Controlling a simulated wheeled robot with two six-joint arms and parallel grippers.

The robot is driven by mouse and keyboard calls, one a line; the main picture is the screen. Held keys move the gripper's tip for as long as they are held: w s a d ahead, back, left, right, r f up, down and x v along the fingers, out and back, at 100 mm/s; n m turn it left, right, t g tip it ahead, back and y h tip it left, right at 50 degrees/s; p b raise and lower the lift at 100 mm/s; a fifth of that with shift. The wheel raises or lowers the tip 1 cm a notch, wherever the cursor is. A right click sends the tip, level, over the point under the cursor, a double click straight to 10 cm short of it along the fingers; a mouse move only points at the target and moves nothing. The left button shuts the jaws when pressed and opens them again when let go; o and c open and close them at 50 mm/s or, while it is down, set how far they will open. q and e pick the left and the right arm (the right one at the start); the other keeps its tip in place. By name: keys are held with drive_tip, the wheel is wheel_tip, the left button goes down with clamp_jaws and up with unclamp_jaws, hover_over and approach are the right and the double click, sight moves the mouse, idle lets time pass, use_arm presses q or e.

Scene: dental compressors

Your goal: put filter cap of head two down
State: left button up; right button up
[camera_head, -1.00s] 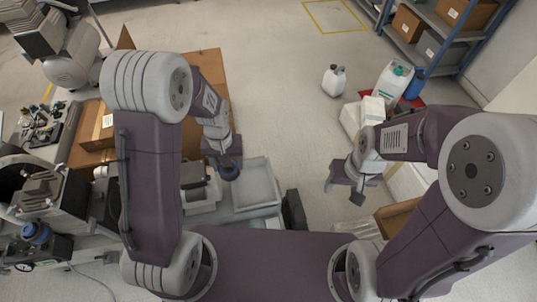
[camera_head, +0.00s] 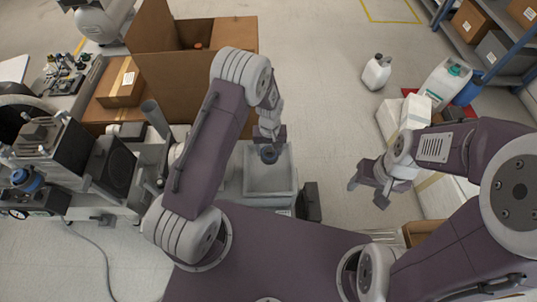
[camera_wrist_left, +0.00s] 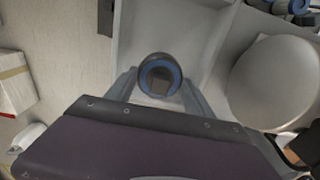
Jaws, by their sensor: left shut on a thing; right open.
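The filter cap is a small round dark part with a blue ring (camera_wrist_left: 160,75), held between the fingertips in the left wrist view. My left gripper (camera_head: 269,150) is shut on the cap (camera_head: 270,156), above the grey tray (camera_head: 286,188). In the left wrist view, the tray floor and walls lie behind the cap; the gap below the cap is hard to judge. My right gripper (camera_head: 370,188) is open and empty, well right of the tray. The compressor (camera_head: 55,152) stands at the left, with dark cylinder parts and a blue round part (camera_head: 22,177).
An open cardboard box (camera_head: 165,55) stands behind the tray. A dark narrow object (camera_head: 308,202) is at the tray's right side. White jugs (camera_head: 376,72) and pale boxes stand on the floor at right, near a shelf. The floor between is clear.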

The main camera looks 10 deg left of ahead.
sight(268, 151)
use_arm(q)
drive_tip(key=shift+w+a+f, duration=0.3)
drive_tip(key=shift+w+f, duration=0.1)
drive_tip(key=shift+w, duration=0.25)
drive_tip(key=shift+w+a+f, duration=0.25)
drive_tip(key=shift+w+f, duration=0.15)
drive_tip(key=shift+w, duration=0.2)
drive_tip(key=shift+f+b, duration=1.05)
drive_tip(key=shift+f, duration=0.9)
drive_tip(key=shift+f, duration=0.15)
drive_tip(key=o, duration=1.3)
